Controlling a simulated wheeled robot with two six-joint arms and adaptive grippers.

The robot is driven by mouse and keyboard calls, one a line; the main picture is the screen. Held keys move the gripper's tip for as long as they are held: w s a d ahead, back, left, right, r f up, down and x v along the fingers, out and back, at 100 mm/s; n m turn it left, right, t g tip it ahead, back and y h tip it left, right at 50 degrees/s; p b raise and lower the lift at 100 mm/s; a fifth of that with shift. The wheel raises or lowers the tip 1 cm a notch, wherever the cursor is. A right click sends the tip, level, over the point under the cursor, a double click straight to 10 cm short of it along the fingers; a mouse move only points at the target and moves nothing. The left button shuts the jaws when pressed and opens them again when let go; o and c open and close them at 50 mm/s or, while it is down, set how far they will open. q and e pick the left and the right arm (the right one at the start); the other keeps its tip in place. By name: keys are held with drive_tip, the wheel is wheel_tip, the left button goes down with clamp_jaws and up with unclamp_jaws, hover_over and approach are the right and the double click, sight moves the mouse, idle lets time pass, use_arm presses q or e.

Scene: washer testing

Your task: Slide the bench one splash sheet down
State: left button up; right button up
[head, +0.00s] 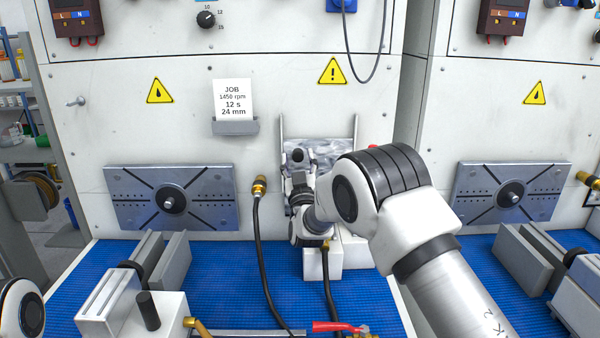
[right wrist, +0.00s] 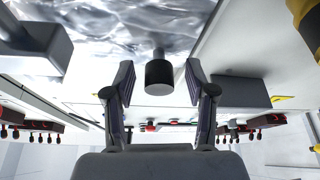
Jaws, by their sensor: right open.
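The bench one splash sheet (head: 338,148) is a clear, rippled panel standing between two upright rails at the middle of the bench wall. It also fills the top of the right wrist view (right wrist: 110,25). A short dark cylindrical knob (right wrist: 159,76) sticks out from the sheet. My right gripper (head: 298,160) is at the sheet, and its arm hides the sheet's lower part in the head view. In the right wrist view its two fingers (right wrist: 159,66) are open, one on each side of the knob, with gaps between. My left gripper is out of view.
A job card (head: 233,98) hangs left of the sheet. A slotted plate (head: 130,215) is on the wall at left. A black hose (head: 258,240) with a brass end rises left of my right arm. A red-handled valve (head: 335,326) lies at the front of the blue mat (head: 225,270).

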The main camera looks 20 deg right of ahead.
drive_tip(key=v, duration=1.1)
